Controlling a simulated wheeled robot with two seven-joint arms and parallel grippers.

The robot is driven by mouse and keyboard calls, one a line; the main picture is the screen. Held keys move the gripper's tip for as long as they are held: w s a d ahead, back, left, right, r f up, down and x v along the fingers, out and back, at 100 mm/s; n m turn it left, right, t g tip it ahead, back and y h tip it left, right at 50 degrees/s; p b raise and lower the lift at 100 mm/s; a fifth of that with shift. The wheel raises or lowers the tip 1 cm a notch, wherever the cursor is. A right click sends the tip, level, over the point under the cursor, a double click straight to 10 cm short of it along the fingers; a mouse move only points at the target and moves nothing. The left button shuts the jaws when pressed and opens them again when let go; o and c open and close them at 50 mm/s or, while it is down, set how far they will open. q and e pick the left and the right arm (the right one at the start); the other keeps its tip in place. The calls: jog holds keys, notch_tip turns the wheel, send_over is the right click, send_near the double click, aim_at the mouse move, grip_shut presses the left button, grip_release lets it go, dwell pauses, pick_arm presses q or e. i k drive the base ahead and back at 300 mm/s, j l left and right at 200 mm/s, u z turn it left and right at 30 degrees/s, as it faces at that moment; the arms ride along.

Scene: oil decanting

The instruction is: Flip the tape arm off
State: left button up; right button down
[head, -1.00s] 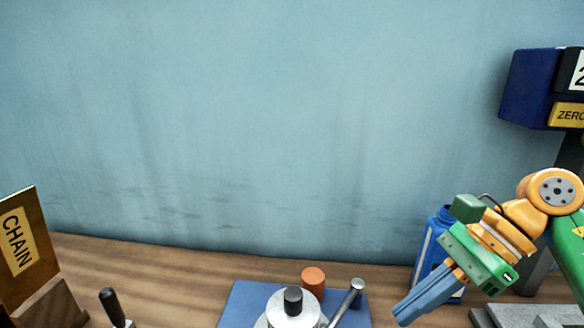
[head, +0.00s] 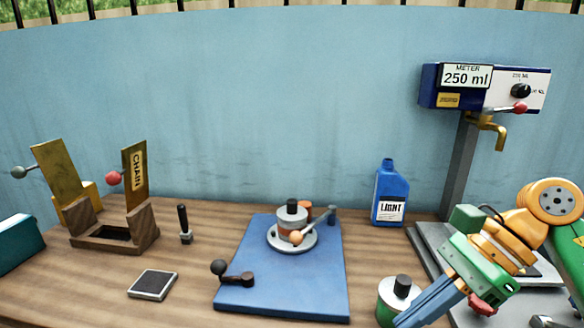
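A blue board (head: 310,278) lies mid-table. On it a silver round unit with a black knob (head: 291,206) stands toward the back. A grey lever (head: 324,220) leans up to the right beside it, and an orange ball (head: 296,237) sits at its front. A short dark arm with a black ball (head: 232,273) lies at the board's left edge. I cannot tell which of these is the tape arm. My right gripper (head: 408,322) is at the lower right, its blue fingers pointing down-left, apart from the board. Its fingertips are near the bottom edge, their gap unclear. My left gripper is out of view.
A blue LIGHT bottle (head: 388,195) stands behind. A green can with a black knob (head: 402,284) is beside my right fingers. A meter post (head: 462,168) rises at the right. A CHAIN stand (head: 135,232) and a dark pad (head: 153,284) are at the left.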

aim_at(296, 238)
jog(key=k, duration=0.9)
